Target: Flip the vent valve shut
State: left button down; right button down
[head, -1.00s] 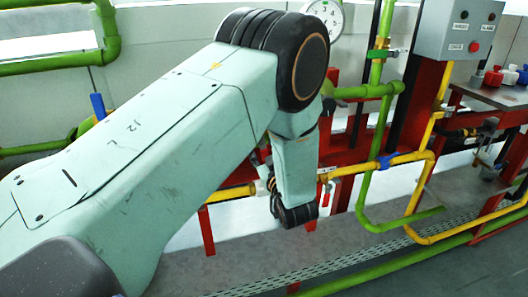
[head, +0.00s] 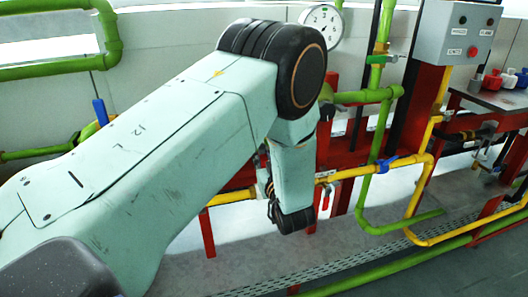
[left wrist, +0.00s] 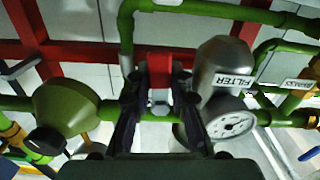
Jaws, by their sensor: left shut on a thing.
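In the left wrist view, my left gripper (left wrist: 158,112) has its two dark fingers on either side of a red handle (left wrist: 159,68), which appears to be the vent valve's lever. The fingers are shut on it. A grey hex fitting shows between the fingers below the red part. In the head view, my left arm covers this place, and the fingertips and held handle cannot be made out. My right gripper is in neither view.
In the left wrist view, a grey filter body (left wrist: 222,72) with a dial gauge (left wrist: 230,124) stands close right of the fingers, and a green rounded body (left wrist: 65,107) stands left. In the head view, a grey control box (head: 456,32) and yellow pipe (head: 415,205) are at right.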

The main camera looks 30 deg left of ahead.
pick_arm(q)
jog(key=shift+s+a+m, duration=0.1)
jog(key=shift+a+m, duration=0.05)
jog(key=shift+m, duration=0.55)
jog(key=c, duration=1.2)
grip_release()
jog(key=v, duration=0.7)
jog(key=shift+s+d, duration=0.15)
jog(key=shift+d, duration=0.05)
